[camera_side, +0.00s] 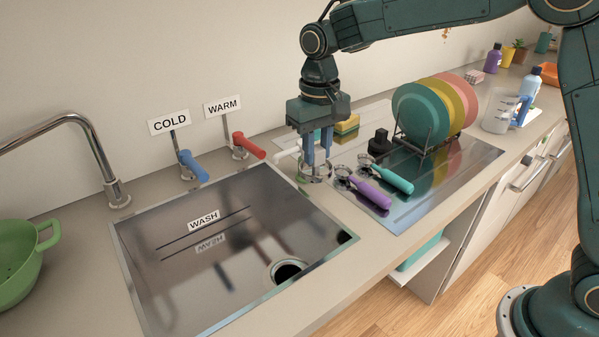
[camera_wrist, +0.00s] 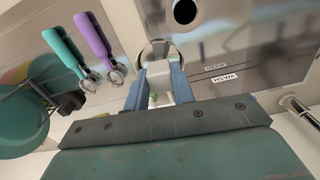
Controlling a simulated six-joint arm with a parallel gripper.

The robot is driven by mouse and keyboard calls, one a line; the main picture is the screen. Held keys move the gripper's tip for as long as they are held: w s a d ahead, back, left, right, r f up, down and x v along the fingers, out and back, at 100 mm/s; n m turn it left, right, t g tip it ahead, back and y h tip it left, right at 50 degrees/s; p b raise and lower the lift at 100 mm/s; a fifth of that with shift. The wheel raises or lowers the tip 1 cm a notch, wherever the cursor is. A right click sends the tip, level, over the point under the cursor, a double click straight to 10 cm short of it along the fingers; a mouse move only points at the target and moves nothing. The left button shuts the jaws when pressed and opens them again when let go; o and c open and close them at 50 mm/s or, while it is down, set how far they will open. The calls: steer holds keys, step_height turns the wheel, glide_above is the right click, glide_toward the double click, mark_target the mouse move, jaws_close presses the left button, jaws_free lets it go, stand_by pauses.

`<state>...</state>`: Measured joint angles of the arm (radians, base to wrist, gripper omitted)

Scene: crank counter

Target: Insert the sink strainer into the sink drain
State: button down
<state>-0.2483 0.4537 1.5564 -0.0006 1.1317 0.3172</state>
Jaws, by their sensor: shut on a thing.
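The sink strainer (camera_side: 315,175) is a shiny metal basket with a round rim. My gripper (camera_side: 318,162) points down with its blue fingers shut on the strainer. The strainer is over the strip between the sink and the drainboard; I cannot tell whether it touches the surface. In the wrist view the strainer (camera_wrist: 156,46) shows at the tips of my gripper (camera_wrist: 158,72), partly hidden by the fingers. The sink drain (camera_side: 289,272) is a dark round hole with a metal ring in the sink floor, apart from the strainer. It also shows at the top of the wrist view (camera_wrist: 185,11).
The steel sink (camera_side: 185,275) is empty. Purple (camera_side: 372,194) and teal (camera_side: 394,179) handled tools lie right of the strainer. A plate rack (camera_side: 425,145) stands behind them. The blue cold lever (camera_side: 192,168), red warm lever (camera_side: 250,147) and faucet (camera_side: 100,160) line the back.

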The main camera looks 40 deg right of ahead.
steer(key=s+a+n, duration=0.2)
steer(key=a, duration=0.7)
step_height(320, 180, down, 20)
steer(key=shift+d+f, duration=0.2)
steer(key=shift+f, duration=0.05)
steer(key=shift+w, duration=0.1)
steer(key=shift+d+f+n, duration=0.1)
steer(key=shift+f+n, duration=1.85)
steer(key=shift+n, duration=0.45)
steer(key=shift+f, duration=1.45)
steer(key=c, duration=1.5)
jaws_free()
